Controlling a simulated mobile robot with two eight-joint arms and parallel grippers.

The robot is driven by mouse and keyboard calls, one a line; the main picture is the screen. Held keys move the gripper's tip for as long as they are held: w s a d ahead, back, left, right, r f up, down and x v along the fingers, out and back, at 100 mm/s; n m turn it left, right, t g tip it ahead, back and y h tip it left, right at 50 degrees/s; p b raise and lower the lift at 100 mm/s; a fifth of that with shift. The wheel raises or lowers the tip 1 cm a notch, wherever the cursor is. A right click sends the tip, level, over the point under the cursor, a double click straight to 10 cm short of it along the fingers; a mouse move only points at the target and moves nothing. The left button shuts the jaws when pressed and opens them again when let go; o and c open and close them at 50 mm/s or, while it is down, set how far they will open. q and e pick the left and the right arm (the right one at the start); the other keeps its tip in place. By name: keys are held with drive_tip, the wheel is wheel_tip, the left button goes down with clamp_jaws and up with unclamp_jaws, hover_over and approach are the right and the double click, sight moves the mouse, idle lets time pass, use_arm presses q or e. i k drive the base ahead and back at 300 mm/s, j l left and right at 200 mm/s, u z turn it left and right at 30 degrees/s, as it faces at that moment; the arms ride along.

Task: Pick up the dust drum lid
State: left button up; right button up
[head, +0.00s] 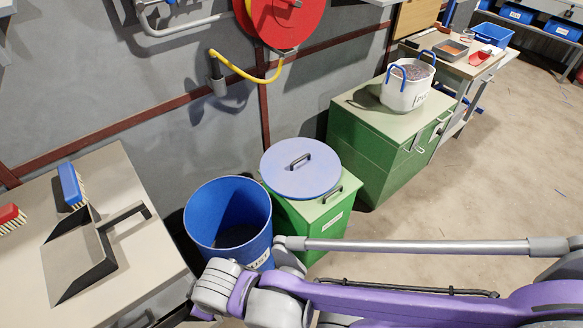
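The dust drum lid (285,181), a round pale blue disc with a dark bar handle on top, lies flat on a green box (308,213). It overhangs the box's left and back edges. The blue dust drum (203,239) stands open just left of it, with dark material at the bottom and a partly covered label. My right arm, purple and grey, comes in from the right across the bottom of the view, in front of the drum and green box. I see no fingertips of either gripper, and nothing touches the lid.
A table (128,182) at left holds a dustpan (77,257), a blue brush (70,185) and a red brush (10,217). A green cabinet (363,143) with a white bag (405,94) stands right of the lid. A yellow hose hangs on the wall behind. Floor at right is clear.

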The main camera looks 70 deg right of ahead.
sight(301, 169)
drive_tip(key=z, duration=2.55)
